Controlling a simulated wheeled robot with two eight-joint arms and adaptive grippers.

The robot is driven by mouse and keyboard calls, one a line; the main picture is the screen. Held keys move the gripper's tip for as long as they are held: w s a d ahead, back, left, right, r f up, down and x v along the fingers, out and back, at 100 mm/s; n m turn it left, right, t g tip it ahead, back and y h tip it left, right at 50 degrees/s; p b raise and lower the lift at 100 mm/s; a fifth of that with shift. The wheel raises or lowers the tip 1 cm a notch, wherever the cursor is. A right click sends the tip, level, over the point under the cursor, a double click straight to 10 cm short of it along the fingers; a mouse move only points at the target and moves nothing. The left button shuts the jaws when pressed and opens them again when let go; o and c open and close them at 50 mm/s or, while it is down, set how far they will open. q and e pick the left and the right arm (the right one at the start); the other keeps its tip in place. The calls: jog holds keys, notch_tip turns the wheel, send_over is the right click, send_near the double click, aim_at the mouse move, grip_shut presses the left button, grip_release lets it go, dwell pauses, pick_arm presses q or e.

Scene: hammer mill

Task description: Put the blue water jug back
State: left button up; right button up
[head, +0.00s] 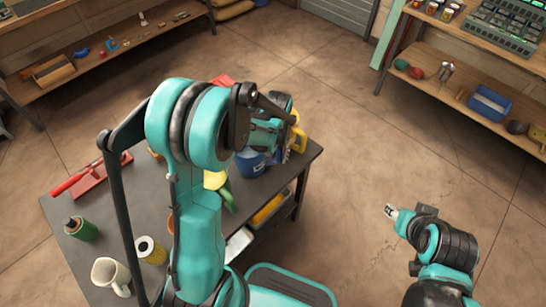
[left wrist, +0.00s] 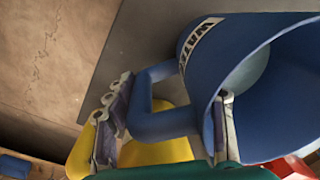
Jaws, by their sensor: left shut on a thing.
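The blue water jug (head: 250,163) stands at the right part of the dark table, mostly hidden behind my left arm in the head view. The left wrist view shows the jug (left wrist: 262,110) close up, with its open mouth, a white label with dark letters and an angular handle (left wrist: 150,95). My left gripper (left wrist: 168,120) is shut on the jug, its fingers on either side of the handle; it also shows in the head view (head: 285,142). My right gripper (head: 391,211) is off to the right over the floor, apart from the table; its jaws are too small to read.
The table (head: 85,265) also holds a cream mug (head: 108,274), a green can (head: 80,229), a yellow roll (head: 150,250) and a red tool (head: 88,180). A shelf with a blue bin (head: 490,103) stands at the right. The floor between is clear.

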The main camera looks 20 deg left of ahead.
pick_arm(q)
jog(key=shift+r, duration=0.1)
jog(key=o, duration=1.3)
jog(key=shift+c, duration=0.2)
